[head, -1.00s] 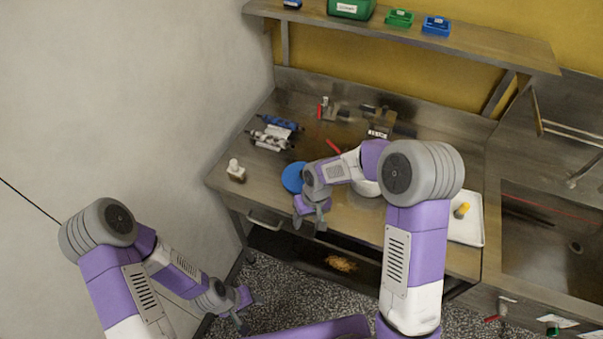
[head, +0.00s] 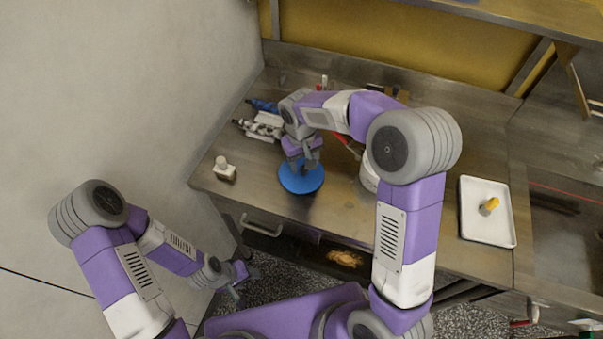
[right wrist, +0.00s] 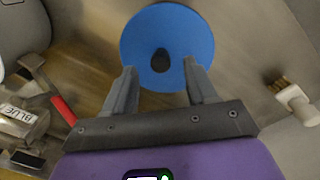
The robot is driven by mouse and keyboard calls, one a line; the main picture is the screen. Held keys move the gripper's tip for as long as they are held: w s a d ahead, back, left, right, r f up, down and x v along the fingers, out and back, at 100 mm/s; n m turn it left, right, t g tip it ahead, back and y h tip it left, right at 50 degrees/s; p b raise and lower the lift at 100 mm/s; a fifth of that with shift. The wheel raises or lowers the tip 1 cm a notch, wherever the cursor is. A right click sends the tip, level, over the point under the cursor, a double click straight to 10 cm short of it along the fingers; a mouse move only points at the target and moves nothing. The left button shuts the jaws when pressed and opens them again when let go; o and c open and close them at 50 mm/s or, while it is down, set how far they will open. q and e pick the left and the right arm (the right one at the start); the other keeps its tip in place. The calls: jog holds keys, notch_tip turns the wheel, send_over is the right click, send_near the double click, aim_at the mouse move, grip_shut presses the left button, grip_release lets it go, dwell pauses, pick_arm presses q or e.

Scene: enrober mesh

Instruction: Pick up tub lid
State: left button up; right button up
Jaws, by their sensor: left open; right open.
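The tub lid is a round blue disc (head: 301,181) lying on the steel bench near its front edge. In the right wrist view the blue lid (right wrist: 184,35) has a dark oval knob or mark at its middle. My right gripper (head: 306,168) is over the lid in the head view and covers part of it. In the right wrist view my right gripper (right wrist: 160,72) is open, its two fingers either side of the lid's near part, with nothing between them held. My left gripper (head: 236,285) is open and empty, low at the left, away from the bench.
A white tub (head: 368,177) stands right of the lid, partly hidden by my right arm. A small bottle or brush (head: 225,169) is to the left. A white tray (head: 486,235) with a yellow item is at right. Tools (head: 262,127) lie behind.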

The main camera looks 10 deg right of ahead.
notch_tip(320, 180, down, 3)
jog(key=shift+w+f, duration=0.1)
jog(key=shift+w, duration=0.05)
jog(key=shift+c, duration=0.5)
grip_shut()
notch_tip(320, 180, up, 10)
jog(key=p, duration=0.1)
jog(key=shift+p, duration=0.35)
